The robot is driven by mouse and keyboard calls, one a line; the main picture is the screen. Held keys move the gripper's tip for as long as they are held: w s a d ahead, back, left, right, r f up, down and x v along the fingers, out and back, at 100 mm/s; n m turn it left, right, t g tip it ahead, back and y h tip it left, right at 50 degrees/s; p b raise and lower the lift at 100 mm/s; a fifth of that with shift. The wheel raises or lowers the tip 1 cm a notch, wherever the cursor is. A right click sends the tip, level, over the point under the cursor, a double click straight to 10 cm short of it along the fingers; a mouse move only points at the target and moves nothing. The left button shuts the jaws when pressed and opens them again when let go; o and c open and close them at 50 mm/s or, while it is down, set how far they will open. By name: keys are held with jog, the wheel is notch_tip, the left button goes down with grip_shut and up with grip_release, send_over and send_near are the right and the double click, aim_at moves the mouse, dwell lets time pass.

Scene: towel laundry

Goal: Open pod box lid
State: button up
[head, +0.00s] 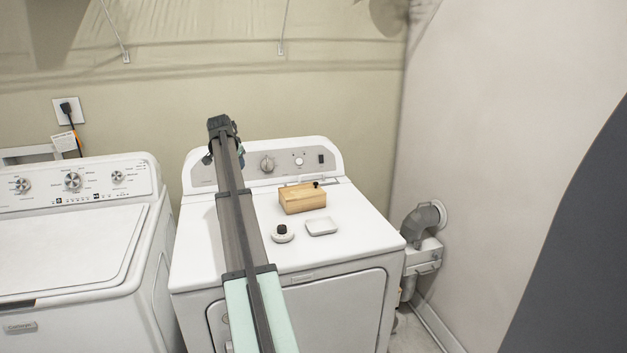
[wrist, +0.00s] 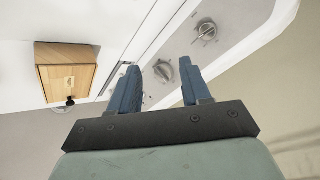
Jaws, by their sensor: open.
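The pod box (head: 303,198) is a light wooden box on top of the dryer, right of my arm in the head view. Its lid appears closed, and a small black knob (head: 316,184) shows at its back right. In the wrist view the box (wrist: 66,72) is at the left, with the black knob (wrist: 69,102) at its lower edge. My gripper (wrist: 162,72) is open and empty, its blue fingers apart. It is above the dryer's rear control panel, to the left of the box in the head view, and not touching it.
The dryer top (head: 350,235) also holds a shallow white dish (head: 321,226) and a round white item with a black top (head: 283,233), both in front of the box. The dryer control panel (head: 283,164) rises behind. A washer (head: 70,240) stands at the left.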

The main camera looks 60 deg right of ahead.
jog(key=s+d+r+m+g, duration=0.1)
jog(key=s+d+g, duration=0.1)
jog(key=s+d, duration=0.6)
jog(key=r+m+g+y, duration=0.2)
jog(key=g, duration=0.1)
send_over(302, 188)
jog(key=s+a, duration=0.3)
jog(key=x, duration=1.3)
jog(key=shift+a+f, duration=0.1)
jog(key=shift+f, duration=0.25)
grip_shut()
jog(key=shift+w, duration=0.1)
